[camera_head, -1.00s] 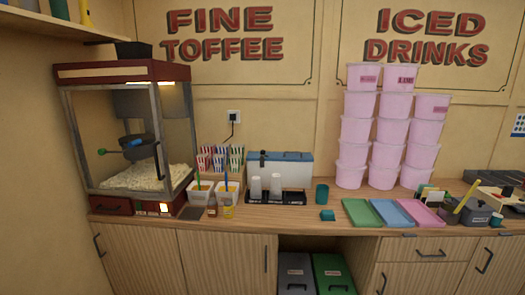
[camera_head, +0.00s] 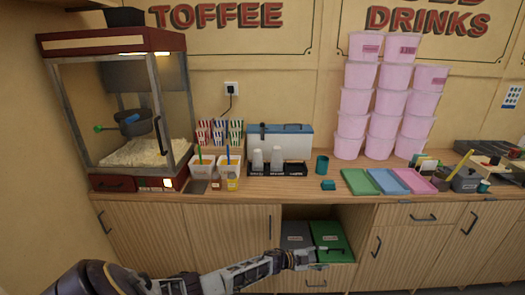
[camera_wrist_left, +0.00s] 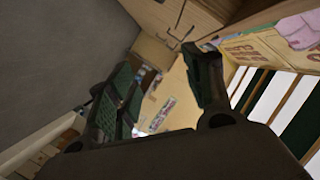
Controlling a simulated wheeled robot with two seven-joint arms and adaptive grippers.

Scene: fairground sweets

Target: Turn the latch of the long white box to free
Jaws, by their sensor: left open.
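The long white box (camera_head: 292,146) with a blue lid stands at the back of the counter, against the wall. A small dark fitting (camera_head: 262,131) near the left of its front looks like the latch; its setting is too small to tell. A black tray with cups hides the lower front of the box. My left gripper (camera_head: 312,258) is low in front of the open cabinet shelf, below the counter and well short of the box. The left wrist view shows its two dark fingers (camera_wrist_left: 162,88) apart with nothing between them. My right gripper is in neither current view.
The black tray (camera_head: 277,173) holds clear cups. White tubs (camera_head: 203,168) stand left of it, a teal cup (camera_head: 322,165) and teal block (camera_head: 328,185) right. Pink buckets (camera_head: 350,102) are stacked high at right. The counter front edge (camera_head: 270,198) lies above my left gripper.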

